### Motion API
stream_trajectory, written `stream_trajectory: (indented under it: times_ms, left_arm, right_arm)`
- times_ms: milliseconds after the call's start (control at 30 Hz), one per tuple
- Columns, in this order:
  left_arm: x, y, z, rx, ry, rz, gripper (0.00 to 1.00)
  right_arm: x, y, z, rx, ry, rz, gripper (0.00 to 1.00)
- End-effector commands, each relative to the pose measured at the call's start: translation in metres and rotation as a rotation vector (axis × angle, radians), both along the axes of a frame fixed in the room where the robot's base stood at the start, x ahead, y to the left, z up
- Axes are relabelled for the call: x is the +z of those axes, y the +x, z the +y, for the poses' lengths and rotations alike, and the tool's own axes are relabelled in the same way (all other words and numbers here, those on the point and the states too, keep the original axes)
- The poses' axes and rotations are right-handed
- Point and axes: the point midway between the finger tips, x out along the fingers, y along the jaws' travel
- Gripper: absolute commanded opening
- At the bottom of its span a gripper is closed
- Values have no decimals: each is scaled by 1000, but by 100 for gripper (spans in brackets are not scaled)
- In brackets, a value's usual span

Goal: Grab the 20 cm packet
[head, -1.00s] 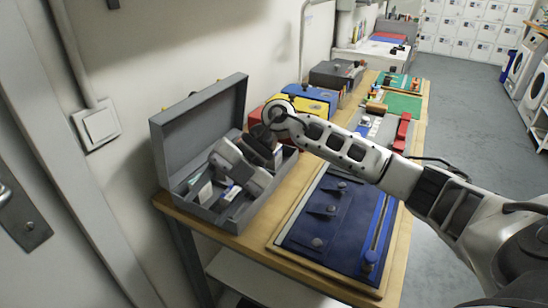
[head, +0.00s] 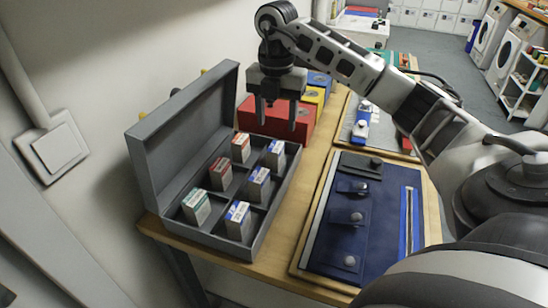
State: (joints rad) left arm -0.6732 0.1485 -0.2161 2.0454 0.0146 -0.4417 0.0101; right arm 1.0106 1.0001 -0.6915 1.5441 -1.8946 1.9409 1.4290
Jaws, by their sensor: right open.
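An open grey case (head: 262,235) with a divided inside holds several small upright packets. The left row has two red-marked packets, one far (head: 241,147) and one in the middle (head: 220,172), and a green-marked one (head: 196,207) at the near end. The right row has blue-marked packets, one far (head: 273,156), one in the middle (head: 258,185) and one near (head: 237,220). The print is too small to read, so I cannot tell which is 20 cm. My right gripper (head: 277,120) is open and empty, pointing down, above the packets by the case's far end. My left gripper is out of view.
The case's raised lid (head: 185,135) stands on its left side. A red box (head: 268,122) and a yellow box (head: 315,96) stand just behind the case. A board with dark blue cloth flaps (head: 335,220) lies to the right on the wooden table.

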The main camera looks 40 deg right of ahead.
Motion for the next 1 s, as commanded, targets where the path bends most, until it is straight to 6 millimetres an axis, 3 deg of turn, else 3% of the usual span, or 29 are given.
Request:
stream_trajectory:
  times_ms: [100,367,700,967,1000]
  left_arm:
    - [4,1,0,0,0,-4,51]
    - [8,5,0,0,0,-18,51]
    - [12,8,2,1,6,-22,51]
    - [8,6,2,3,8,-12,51]
    - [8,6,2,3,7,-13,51]
  right_arm:
    - [-20,-1,0,0,0,2,53]
    - [-39,0,0,1,0,0,53]
    - [-84,2,-1,2,0,-1,53]
    - [-88,2,-1,2,0,-2,53]
    - [-88,2,-1,2,0,-2,44]
